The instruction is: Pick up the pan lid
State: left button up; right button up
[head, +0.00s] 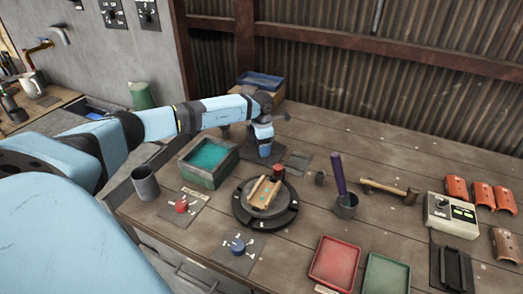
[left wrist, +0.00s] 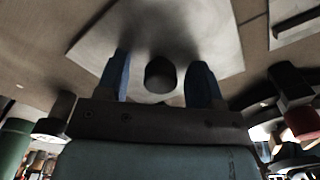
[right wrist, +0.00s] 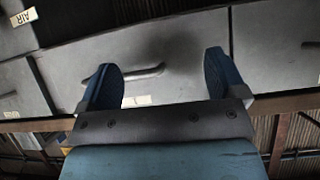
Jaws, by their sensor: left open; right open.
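My left gripper (head: 264,152) is open and points down at the table, behind the round black turntable. In the left wrist view its two blue fingers stand on either side of a dark round knob (left wrist: 160,76), with a gap at each side. The knob sits over a pale square plate (left wrist: 215,30). Whether this knob belongs to the pan lid I cannot tell, and no full lid shows clearly. In the head view the arm and gripper hide this spot. My right gripper (right wrist: 163,78) is open and empty, facing grey drawers below.
Close around the left gripper are a green box (head: 208,178), the black turntable (head: 247,217) bearing a tan piece, and a cup with a purple stick (head: 340,170). A hammer (head: 385,189) lies right. Red (head: 312,270) and green trays are in front. A drawer handle (right wrist: 140,74) faces my right gripper.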

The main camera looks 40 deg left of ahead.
pick_arm(q)
jog(key=c, duration=1)
jog(key=shift+o, duration=0.2)
jog(key=shift+r, duration=0.2)
